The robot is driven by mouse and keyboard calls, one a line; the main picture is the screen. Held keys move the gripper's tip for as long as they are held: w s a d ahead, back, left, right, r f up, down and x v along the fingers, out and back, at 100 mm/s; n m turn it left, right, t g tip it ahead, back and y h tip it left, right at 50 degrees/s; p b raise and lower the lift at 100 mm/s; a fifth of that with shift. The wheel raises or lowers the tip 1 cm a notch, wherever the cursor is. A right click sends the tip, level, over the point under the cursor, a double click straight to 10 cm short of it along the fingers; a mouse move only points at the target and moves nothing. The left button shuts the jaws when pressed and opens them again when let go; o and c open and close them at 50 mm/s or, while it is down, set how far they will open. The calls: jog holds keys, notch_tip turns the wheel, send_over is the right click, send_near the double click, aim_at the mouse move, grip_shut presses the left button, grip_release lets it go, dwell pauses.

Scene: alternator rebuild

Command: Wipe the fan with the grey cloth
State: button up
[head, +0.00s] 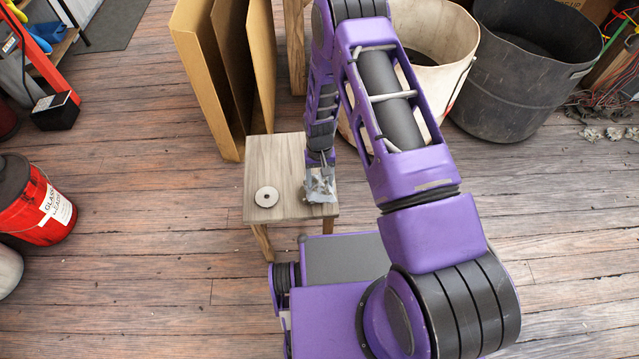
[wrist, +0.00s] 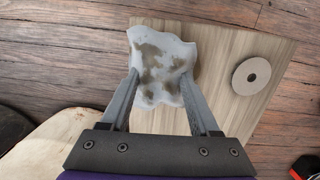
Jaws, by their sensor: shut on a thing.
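The grey cloth (wrist: 160,68), pale with brown stains, is between the fingers of my gripper (wrist: 160,80) in the wrist view. My gripper is shut on it. In the head view the cloth (head: 320,186) is at the right side of a small wooden stool, under my gripper (head: 320,170). I cannot tell whether it touches the stool top. The fan is a flat, pale grey disc with a centre hole (head: 266,197), lying on the left part of the stool. It also shows in the wrist view (wrist: 251,76), to the right of the cloth and apart from it.
The small wooden stool (head: 285,150) stands on a plank floor. Cardboard sheets (head: 225,75) lean behind it. A white bin (head: 440,75) and a dark bin (head: 525,75) stand at the back right. A red bucket (head: 40,210) is at the left. The floor left of the stool is clear.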

jog(key=shift+r+p, duration=0.9)
jog(key=shift+r, duration=1.35)
